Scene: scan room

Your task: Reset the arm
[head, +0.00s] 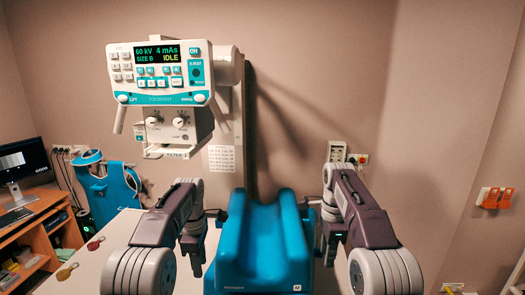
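The x-ray unit's control panel (160,98) hangs in front of a vertical column, with a lit display (157,52) reading 60 kV, 4 mAs, SIZE B and IDLE. Below it is a housing (178,126) with two knobs and a FILTER slot. A blue trough-shaped support (262,245) stands between my arms. My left gripper (195,268) points down just left of the support. My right gripper (329,255) points down just right of it. Nothing is seen held in either. Both are small and seen edge-on, so their finger gaps cannot be made out.
A white table top (92,262) lies under my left arm, with small red and yellow items near its edge. A wooden desk (38,235) with a monitor (22,160) stands at far left, near a blue apron (112,190). Orange clips (496,198) hang on the right wall.

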